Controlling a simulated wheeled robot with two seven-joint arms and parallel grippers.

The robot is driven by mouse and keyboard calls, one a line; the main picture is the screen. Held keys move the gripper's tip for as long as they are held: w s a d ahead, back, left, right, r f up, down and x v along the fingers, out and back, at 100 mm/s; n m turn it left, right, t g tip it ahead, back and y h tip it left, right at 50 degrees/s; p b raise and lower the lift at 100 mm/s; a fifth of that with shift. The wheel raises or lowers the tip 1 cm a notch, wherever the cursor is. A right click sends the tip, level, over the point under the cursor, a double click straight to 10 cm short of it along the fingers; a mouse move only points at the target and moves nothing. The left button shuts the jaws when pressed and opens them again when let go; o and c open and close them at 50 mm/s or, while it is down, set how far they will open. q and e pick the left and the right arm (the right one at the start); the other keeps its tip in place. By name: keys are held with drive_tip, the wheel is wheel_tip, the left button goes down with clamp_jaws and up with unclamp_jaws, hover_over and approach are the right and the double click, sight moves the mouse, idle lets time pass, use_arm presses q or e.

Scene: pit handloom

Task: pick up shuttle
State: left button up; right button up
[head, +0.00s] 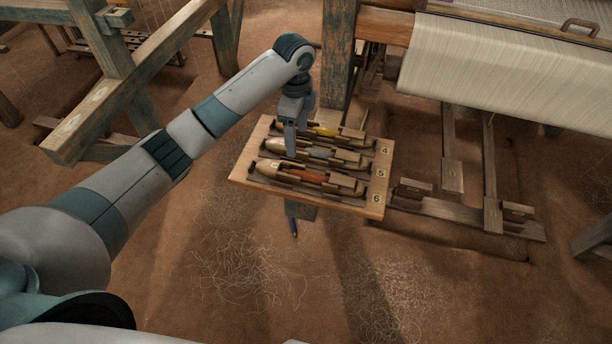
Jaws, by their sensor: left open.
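Three boat-shaped wooden shuttles lie side by side on a wooden tray (236,176) with slots numbered 4, 5 and 6. The shuttle by 4 (325,132) has a yellow bobbin, the one by 5 (322,154) a grey-blue bobbin, and the one by 6 (310,177) an orange-red bobbin. My left gripper (290,146) points down over the left part of the tray, with its fingers open. It overlaps the left end of the middle shuttle in the picture. I cannot tell whether it touches. My right gripper is out of view.
A loom with white warp or cloth (500,70) stands at upper right, with a wooden post (338,60) just behind the tray. Wooden pedals (465,210) lie to the right. Loose thread (245,265) litters the otherwise clear floor in front.

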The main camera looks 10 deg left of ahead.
use_arm(q)
drive_tip(key=p, duration=0.2)
hover_over(298, 171)
wheel_tip(298, 171, down, 9)
drive_tip(key=shift+f, duration=0.1)
drive_tip(key=shift+s, duration=0.1)
drive_tip(key=shift+f+p, duration=0.45)
drive_tip(key=shift+f, duration=0.05)
wheel_tip(298, 171, down, 3)
drive_tip(key=shift+f+p, duration=0.1)
drive_tip(key=shift+p, duration=0.45)
drive_tip(key=shift+f, duration=0.5)
drive_tip(key=c, duration=1.3)
